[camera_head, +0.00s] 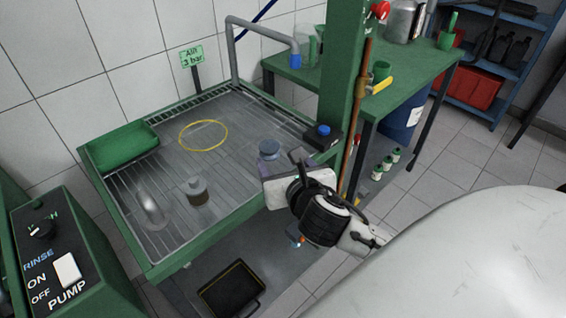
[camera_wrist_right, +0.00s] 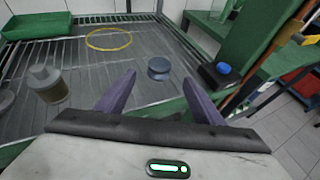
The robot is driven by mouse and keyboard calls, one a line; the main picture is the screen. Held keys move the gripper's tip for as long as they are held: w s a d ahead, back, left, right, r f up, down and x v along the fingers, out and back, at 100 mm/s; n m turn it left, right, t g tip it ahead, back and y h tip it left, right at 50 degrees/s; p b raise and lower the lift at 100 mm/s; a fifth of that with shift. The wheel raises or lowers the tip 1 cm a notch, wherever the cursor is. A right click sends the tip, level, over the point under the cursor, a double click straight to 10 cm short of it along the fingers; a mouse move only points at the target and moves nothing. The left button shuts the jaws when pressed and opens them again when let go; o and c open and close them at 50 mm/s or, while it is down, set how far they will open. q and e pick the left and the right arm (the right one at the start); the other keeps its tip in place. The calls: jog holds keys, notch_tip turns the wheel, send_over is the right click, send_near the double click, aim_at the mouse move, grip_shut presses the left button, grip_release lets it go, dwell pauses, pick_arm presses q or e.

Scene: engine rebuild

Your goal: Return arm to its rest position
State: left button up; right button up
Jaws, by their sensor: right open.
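My right gripper (camera_head: 284,163) is over the right edge of the green-rimmed wash tray (camera_head: 165,233) in the head view. In the right wrist view its two purple fingers (camera_wrist_right: 160,96) are spread apart with nothing between them. A small blue-grey round part (camera_head: 269,149) stands on the tray grate just beyond the fingertips; it also shows in the wrist view (camera_wrist_right: 159,68), apart from the fingers. My left gripper is not in either view.
The tray also holds a brown-grey cylindrical part (camera_head: 197,191), a shiny metal part (camera_head: 151,207), a yellow ring (camera_head: 203,135) and a green bin (camera_head: 122,147). A green post (camera_head: 344,70) with a blue-capped fitting (camera_head: 323,130) rises close beside my right gripper. A pump control box (camera_head: 62,262) is at lower left.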

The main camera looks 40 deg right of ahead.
jog(key=shift+s+a+r, duration=0.2)
jog(key=shift+s+r, duration=0.05)
jog(key=shift+s, duration=0.3)
jog(key=shift+f, duration=0.1)
jog(key=s+a+f+m+g+y, duration=0.2)
jog(key=s+a+f+m+g, duration=0.15)
jog(key=s+m, duration=0.5)
jog(key=s+a+f+m+g+y, duration=0.1)
jog(key=s+a+f+m+g, duration=0.3)
jog(key=m, duration=0.7)
jog(key=s+a+f+m+g+y, duration=0.25)
jog(key=s+f+m, duration=0.35)
jog(key=s+m, duration=0.3)
jog(key=w+a+f+t+y, duration=0.1)
jog(key=w+a+f+t, duration=0.1)
jog(key=f, duration=0.4)
jog(key=w+a+f+m+t+y, duration=0.1)
jog(key=w+a+f+t, duration=0.1)
jog(key=f, duration=0.4)
jog(key=shift+w+a+t, duration=0.4)
jog(key=shift+a+t, duration=0.1)
jog(key=shift+t, duration=0.3)
